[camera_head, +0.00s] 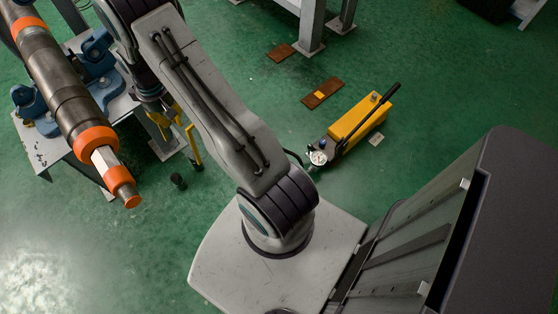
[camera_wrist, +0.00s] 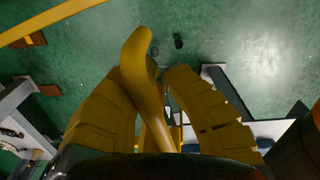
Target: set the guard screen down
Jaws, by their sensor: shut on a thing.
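My gripper (camera_wrist: 150,115) is shut on a yellow curved handle (camera_wrist: 140,62), which stands between its two ribbed yellow fingers in the wrist view. The handle looks like part of the guard screen, but most of the screen is hidden. A long yellow bar (camera_wrist: 52,22) crosses the top left of the wrist view; I cannot tell whether it joins the handle. In the head view an upright yellow piece (camera_head: 193,146) shows below my gripper, beside the stand, and my arm hides much of that area. I cannot tell whether the screen touches the floor.
A large pipe (camera_head: 75,100) with orange bands lies in blue vises (camera_head: 97,50) on a stand at the left. A yellow hydraulic pump (camera_head: 360,118) with a gauge stands on the green floor. Floor at lower left is clear.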

